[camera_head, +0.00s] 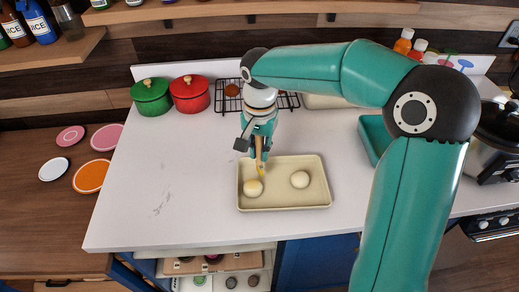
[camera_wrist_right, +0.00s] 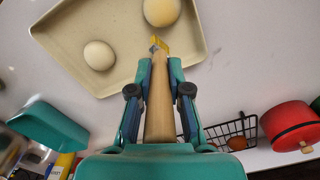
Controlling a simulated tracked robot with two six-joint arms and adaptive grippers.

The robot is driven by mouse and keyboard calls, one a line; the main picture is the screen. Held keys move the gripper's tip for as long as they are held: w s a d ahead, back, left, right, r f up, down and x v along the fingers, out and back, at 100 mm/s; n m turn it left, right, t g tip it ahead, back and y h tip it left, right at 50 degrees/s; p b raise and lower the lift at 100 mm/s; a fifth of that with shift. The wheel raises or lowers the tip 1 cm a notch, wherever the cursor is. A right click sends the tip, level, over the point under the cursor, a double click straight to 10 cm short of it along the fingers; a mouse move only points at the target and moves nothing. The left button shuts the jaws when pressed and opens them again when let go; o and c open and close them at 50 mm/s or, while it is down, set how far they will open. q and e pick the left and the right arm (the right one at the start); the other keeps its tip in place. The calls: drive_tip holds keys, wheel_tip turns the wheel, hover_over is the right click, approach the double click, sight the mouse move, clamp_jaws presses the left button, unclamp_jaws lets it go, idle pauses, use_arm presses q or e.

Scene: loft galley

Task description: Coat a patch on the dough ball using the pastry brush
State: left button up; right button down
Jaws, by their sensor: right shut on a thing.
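My right gripper (camera_head: 259,152) is shut on the pastry brush (camera_head: 261,169) and holds it bristles down over the tray. In the right wrist view the wooden handle of the brush (camera_wrist_right: 159,100) lies between the fingers (camera_wrist_right: 160,68), with yellow bristles at its tip. A round pale yellow dough ball (camera_head: 253,187) sits in the left part of the cream tray (camera_head: 284,207). The bristles are close to this ball (camera_wrist_right: 161,11); I cannot tell whether they touch it. A second, paler ball (camera_head: 300,179) sits to its right in the tray. My left gripper is not in view.
A green pot (camera_head: 151,96), a red pot (camera_head: 190,93) and a black wire rack (camera_head: 230,102) stand along the back of the white counter. A teal container (camera_head: 371,140) is right of the tray. The counter left of the tray is clear.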

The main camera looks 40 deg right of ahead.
wheel_tip(320, 180, up, 6)
drive_tip(key=p, duration=0.4)
drive_tip(key=shift+f, duration=0.1)
drive_tip(key=shift+r+p, duration=1.05)
drive_tip(key=shift+r, duration=0.5)
